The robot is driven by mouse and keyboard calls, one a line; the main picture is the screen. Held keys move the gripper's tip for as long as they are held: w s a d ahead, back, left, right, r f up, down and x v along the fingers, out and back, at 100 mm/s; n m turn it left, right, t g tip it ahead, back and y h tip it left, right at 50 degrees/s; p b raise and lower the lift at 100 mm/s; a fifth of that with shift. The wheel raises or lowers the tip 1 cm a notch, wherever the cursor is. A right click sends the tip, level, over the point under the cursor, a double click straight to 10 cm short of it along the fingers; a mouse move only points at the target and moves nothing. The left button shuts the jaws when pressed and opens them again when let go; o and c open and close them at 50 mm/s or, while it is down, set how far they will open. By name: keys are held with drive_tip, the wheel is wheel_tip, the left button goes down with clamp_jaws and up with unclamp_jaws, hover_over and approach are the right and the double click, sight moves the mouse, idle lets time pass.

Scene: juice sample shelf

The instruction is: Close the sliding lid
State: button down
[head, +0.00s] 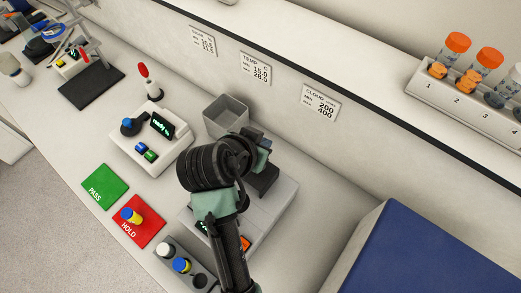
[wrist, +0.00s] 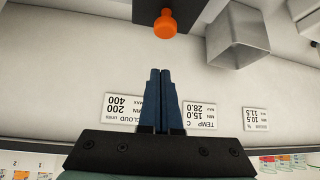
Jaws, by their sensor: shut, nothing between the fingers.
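In the wrist view an orange knob (wrist: 165,25) stands at the front edge of a dark panel (wrist: 190,12), which looks like the sliding lid; its full travel is out of frame. In the head view a dark block (head: 263,180) shows on a grey instrument (head: 283,200), mostly hidden behind my arm. My gripper (wrist: 160,72) is shut and empty, its blue fingers pointing towards the knob, with a gap between them. I cannot tell how far open the lid is.
An open grey bin (head: 227,117) stands near the wall, beside the instrument. A white device with a lit screen (head: 162,125), a green PASS mat (head: 104,187) and a red HOLD mat (head: 150,232) lie left. A rack with orange-capped tubes (head: 450,95) is on the upper shelf.

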sight(246, 179)
drive_tip(key=shift+s+a+f+p, duration=0.1)
drive_tip(key=shift+s+f+p, duration=0.1)
drive_tip(key=shift+f+p, duration=0.55)
drive_tip(key=shift+s+a+f+p, duration=0.15)
drive_tip(key=shift+f+p, duration=0.2)
drive_tip(key=shift+f, duration=0.7)
drive_tip(key=shift+s, duration=0.1)
drive_tip(key=shift+f, duration=0.1)
drive_tip(key=s+a+p, duration=0.1)
drive_tip(key=s+a, duration=0.4)
drive_tip(key=s, duration=0.1)
drive_tip(key=shift+s, duration=0.4)
drive_tip(key=shift+f, duration=0.1)
